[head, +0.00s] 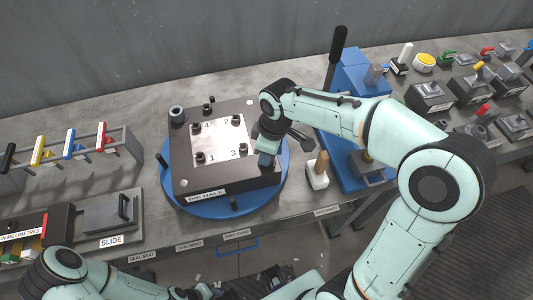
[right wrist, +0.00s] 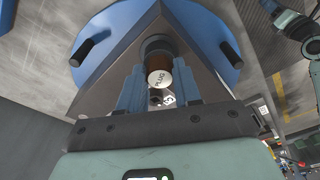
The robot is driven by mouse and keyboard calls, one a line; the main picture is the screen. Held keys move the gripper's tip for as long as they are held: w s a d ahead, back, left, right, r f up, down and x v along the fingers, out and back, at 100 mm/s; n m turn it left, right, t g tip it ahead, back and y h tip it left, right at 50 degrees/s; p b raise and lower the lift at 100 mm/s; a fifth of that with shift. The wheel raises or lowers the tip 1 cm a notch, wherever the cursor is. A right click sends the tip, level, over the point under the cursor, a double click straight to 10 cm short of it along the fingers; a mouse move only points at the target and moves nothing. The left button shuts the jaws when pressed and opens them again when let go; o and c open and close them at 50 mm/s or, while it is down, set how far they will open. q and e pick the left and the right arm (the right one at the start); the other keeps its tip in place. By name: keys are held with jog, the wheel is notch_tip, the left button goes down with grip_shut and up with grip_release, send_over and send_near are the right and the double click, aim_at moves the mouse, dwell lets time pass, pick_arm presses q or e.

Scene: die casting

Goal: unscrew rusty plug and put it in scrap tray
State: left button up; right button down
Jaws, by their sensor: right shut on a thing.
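The rusty plug (right wrist: 159,77) shows in the right wrist view as a brown cylinder with a pale end face marked PLUG. A dark round collar (right wrist: 157,44) is right behind it at the die block. My right gripper (right wrist: 160,92) is shut on the plug, with one blue finger on each side. In the head view, my right gripper (head: 266,160) is at the right side of the die half (head: 222,184), and the plug is hidden there. How far the plug is threaded in cannot be told. I cannot identify the scrap tray. My left gripper is not visible.
The die half sits on a blue round turntable (head: 182,200) with upright pegs. A white block with a wooden-handled tool (head: 318,176) and a blue lever press (head: 350,78) stand close on the right. A rack of coloured handles (head: 105,140) is at left. Bench behind the die is clear.

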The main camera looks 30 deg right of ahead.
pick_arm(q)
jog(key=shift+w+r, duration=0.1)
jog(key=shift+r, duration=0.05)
pick_arm(e)
jog(key=shift+n, duration=0.4)
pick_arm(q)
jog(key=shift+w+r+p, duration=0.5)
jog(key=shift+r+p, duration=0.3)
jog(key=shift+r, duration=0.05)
pick_arm(e)
jog(key=shift+n+g, duration=0.4)
jog(key=shift+n, duration=2.5)
